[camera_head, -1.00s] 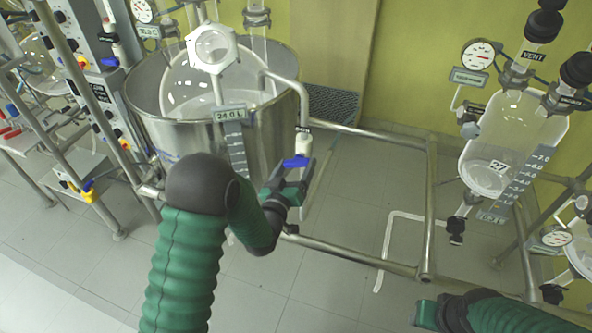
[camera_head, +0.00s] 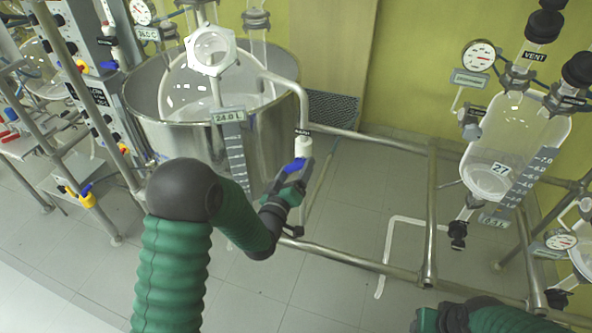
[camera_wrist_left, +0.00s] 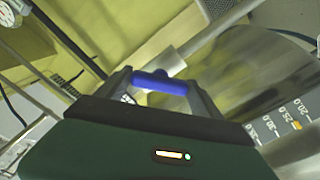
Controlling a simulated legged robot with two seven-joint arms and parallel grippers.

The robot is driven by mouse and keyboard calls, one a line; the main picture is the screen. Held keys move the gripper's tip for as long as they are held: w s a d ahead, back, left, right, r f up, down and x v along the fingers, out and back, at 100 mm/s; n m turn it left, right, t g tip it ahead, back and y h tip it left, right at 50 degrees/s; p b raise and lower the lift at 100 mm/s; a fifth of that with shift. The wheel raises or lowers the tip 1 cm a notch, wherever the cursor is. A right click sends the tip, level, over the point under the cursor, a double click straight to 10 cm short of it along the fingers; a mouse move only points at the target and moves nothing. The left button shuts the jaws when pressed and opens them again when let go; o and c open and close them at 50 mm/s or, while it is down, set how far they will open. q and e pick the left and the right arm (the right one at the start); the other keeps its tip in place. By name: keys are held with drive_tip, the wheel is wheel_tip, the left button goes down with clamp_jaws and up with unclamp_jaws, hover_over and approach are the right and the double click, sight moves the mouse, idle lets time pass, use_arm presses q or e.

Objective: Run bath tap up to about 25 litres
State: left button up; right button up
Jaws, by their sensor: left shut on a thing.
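The steel bath (camera_head: 185,140) stands at the left centre of the head view, with a round glass vessel inside it. Its display (camera_head: 229,115) appears to read 24.0 L, above a level scale (camera_head: 236,153). The bath tap (camera_head: 303,146) is white, at the end of a pipe on the bath's right side. Its blue handle (camera_head: 293,166) is tilted and lies between the fingers of my left gripper (camera_head: 297,173), which is shut on it. The left wrist view shows the blue handle (camera_wrist_left: 160,83) across the fingers. My right gripper (camera_head: 425,319) is at the bottom edge, partly cut off.
Steel frame rails (camera_head: 350,262) run low to the right of the bath. A glass reactor (camera_head: 510,150) with a gauge (camera_head: 479,56) hangs at the right. A rack with valves (camera_head: 95,100) stands at the left. The floor between is mostly clear.

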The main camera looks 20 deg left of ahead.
use_arm(q)
drive_tip(key=o, duration=1.4)
drive_tip(key=shift+a, duration=0.1)
drive_tip(key=shift+c, duration=0.2)
drive_tip(key=shift+s, duration=0.1)
drive_tip(key=s+p, duration=0.9)
drive_tip(key=s, duration=0.7)
drive_tip(key=shift+s+a, duration=0.3)
drive_tip(key=shift+a, duration=0.1)
drive_tip(key=shift+d, duration=0.1)
